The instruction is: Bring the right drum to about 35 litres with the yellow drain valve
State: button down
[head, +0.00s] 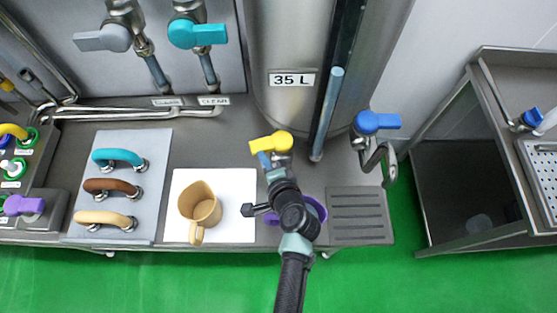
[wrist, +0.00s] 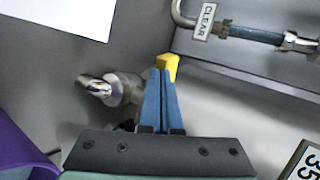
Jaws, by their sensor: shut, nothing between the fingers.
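The steel drum (head: 290,50) stands at the top middle of the head view with a "35 L" label (head: 292,80). A pale blue upright tube (head: 328,110) runs down its front; I cannot read a liquid level. The yellow drain valve handle (head: 272,143) is low on the drum, pointing left. My gripper (head: 265,160) is shut and empty, its blue fingertips just in front of the handle. In the wrist view the shut fingers (wrist: 161,80) cover most of the yellow handle (wrist: 168,64); I cannot tell whether they touch.
A purple container (head: 317,208) is partly hidden under my arm. A tan jug (head: 201,208) stands on a white mat (head: 238,225) to the left. A blue-handled tap (head: 376,122) is at the right, above a grey drain grate (head: 358,215). Grey (head: 103,38) and teal (head: 197,33) valves are upper left.

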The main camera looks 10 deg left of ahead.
jog(key=shift+w+a, duration=0.6)
jog(key=shift+a, duration=0.3)
